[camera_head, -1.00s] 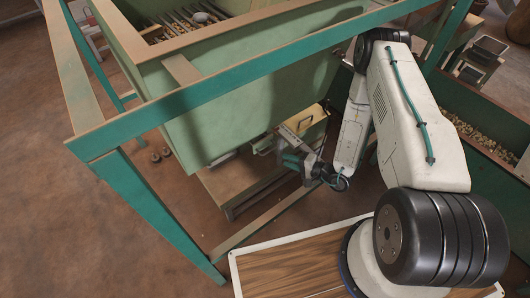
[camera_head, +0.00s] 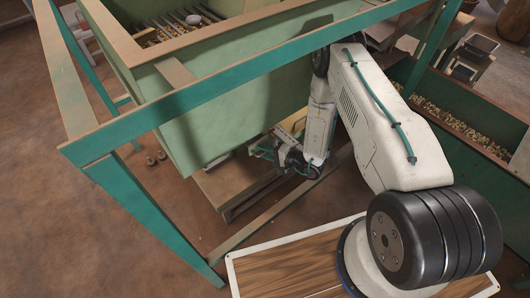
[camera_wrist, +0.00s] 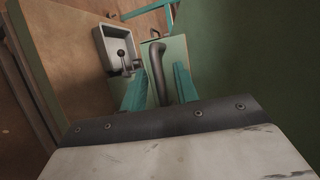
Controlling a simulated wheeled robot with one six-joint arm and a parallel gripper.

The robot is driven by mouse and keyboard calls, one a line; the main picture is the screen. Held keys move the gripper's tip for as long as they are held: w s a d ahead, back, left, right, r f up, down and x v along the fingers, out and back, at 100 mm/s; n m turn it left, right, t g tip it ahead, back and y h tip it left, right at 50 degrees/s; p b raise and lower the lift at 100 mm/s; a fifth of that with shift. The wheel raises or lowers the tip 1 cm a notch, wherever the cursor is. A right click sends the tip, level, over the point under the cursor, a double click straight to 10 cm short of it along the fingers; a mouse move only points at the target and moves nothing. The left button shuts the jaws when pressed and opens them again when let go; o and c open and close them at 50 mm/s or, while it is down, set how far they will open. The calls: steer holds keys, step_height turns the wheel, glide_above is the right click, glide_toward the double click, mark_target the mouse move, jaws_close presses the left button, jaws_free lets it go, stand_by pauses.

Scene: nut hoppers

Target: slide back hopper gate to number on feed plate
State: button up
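The green hopper (camera_head: 235,115) hangs in a teal frame in the head view. My gripper (camera_head: 262,150) is low beside its bottom, partly hidden by my own arm. In the wrist view the gate (camera_wrist: 172,60) shows as a pale green plate with a dark, bent bar handle (camera_wrist: 157,72). My two teal fingertips (camera_wrist: 160,88) stand on either side of the handle, apart, with gaps visible, so my gripper is open around it. I cannot make out any number or scale on the feed plate.
A grey box with a dark knob (camera_wrist: 101,40) sits left of the handle in the wrist view. The teal frame (camera_head: 215,100) crosses in front of the hopper. A long green bin of nuts (camera_head: 465,130) stands at right. Open brown floor (camera_head: 60,210) lies at left.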

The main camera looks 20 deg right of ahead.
jaws_close()
steer(key=shift+s+d, duration=0.35)
steer(key=shift+s, duration=0.45)
steer(key=shift+s+d, duration=0.3)
steer(key=shift+s, duration=0.5)
steer(key=shift+s+d, duration=0.35)
steer(key=shift+s, duration=0.45)
jaws_free()
steer(key=v, duration=0.7)
steer(key=shift+s+d, duration=0.25)
steer(key=shift+d, duration=0.05)
